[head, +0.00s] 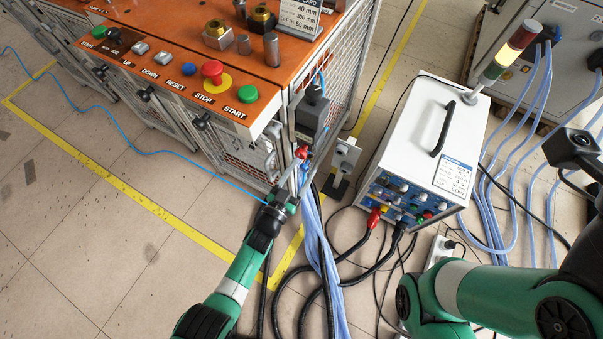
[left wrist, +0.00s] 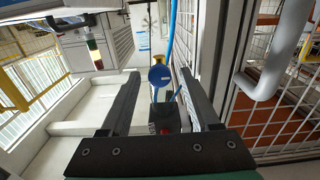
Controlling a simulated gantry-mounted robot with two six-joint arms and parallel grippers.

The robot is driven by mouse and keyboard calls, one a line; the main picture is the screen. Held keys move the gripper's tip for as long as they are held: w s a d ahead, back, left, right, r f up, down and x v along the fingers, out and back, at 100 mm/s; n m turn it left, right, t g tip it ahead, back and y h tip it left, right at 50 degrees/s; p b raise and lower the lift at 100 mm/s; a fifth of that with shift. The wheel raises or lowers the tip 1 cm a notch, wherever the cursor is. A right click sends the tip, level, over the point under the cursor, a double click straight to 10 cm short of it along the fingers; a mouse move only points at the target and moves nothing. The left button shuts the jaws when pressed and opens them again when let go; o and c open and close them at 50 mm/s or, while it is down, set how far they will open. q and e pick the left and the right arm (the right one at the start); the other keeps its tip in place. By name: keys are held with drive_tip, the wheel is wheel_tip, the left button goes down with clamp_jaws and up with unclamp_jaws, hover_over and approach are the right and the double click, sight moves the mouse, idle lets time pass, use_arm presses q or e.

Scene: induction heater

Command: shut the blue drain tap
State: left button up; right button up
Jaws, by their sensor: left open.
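In the left wrist view, a round blue tap handle (left wrist: 160,76) shows between the two dark fingers of my left gripper (left wrist: 157,85). The fingers are apart on either side of it, with gaps. A dark block lies below it in that view. In the head view, my left gripper (head: 290,188) reaches up to the corner of the orange-topped machine, just below a small red part (head: 301,152) and a grey-black unit (head: 311,117). The tap is small and partly hidden there. My right arm shows at the right; its fingers do not show.
The orange machine top (head: 180,40) carries push buttons. A mesh guard (head: 340,60) is beside the gripper. A white power unit (head: 425,130) stands on the floor to the right. Hoses and black cables (head: 325,265) lie close to my left arm. The floor at left is mostly clear.

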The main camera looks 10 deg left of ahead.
use_arm(q)
drive_tip(key=shift+w, duration=0.1)
clamp_jaws()
idle(0.3)
drive_tip(key=shift+m, duration=0.3)
drive_tip(key=shift+d+m, duration=0.1)
drive_tip(key=shift+m, duration=3)
unclamp_jaws()
